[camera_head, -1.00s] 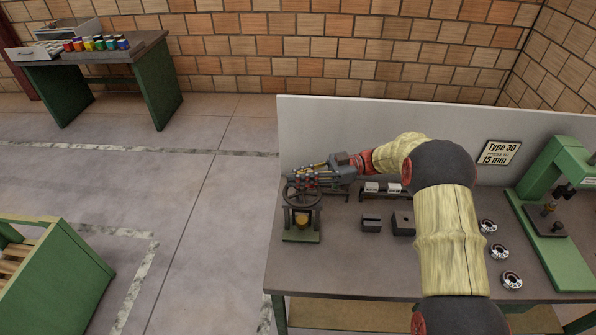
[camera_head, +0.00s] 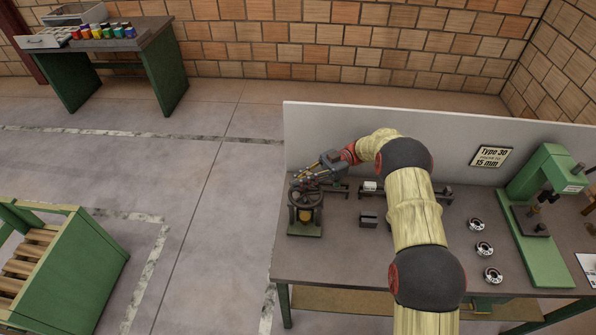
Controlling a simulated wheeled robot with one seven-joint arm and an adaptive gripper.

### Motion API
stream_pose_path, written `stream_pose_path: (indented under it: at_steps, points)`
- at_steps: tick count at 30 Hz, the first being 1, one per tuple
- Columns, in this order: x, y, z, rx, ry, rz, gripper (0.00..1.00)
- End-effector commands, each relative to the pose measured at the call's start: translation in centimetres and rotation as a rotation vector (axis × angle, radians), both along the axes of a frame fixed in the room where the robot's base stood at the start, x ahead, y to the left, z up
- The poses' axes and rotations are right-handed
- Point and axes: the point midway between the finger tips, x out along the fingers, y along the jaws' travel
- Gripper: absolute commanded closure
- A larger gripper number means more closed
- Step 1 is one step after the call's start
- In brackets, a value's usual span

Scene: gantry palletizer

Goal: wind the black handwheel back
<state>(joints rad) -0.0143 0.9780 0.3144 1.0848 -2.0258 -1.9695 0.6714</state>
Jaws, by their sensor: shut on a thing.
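The black handwheel (camera_head: 307,199) sits on top of a small green press-like stand (camera_head: 304,229) at the left end of the workbench. A yellow part (camera_head: 304,215) shows under the wheel inside the stand. My gripper (camera_head: 300,181) is at the far side of the wheel's rim, reaching in from the upper right, and is shut on the handwheel. The exact contact between the fingers and the rim is too small to make out. My arm crosses the bench and hides part of its middle.
Dark blocks (camera_head: 368,219) and a light block on a rail (camera_head: 370,187) are right of the handwheel. Several round metal rings (camera_head: 484,248) lie right of my arm, and a green press (camera_head: 541,220) stands at the right. A grey panel (camera_head: 420,146) with a sign (camera_head: 491,157) closes the back.

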Motion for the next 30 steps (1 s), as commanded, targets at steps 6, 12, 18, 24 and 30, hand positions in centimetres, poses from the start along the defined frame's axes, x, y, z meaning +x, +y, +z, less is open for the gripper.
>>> stream_pose_path:
  at_steps: [6, 12, 18, 24, 30]
  points:
    - [-0.1, 0.13, 0.65, 0.002, 0.0, 0.049, 1.0]
    - [-0.16, 0.19, 0.51, 0.001, -0.001, 0.08, 1.0]
    - [-0.23, 0.21, 0.31, 0.001, -0.002, 0.099, 1.0]
    - [-0.24, 0.21, 0.2, 0.002, -0.002, 0.105, 1.0]
    - [-0.23, 0.21, 0.15, 0.002, -0.002, 0.106, 1.0]
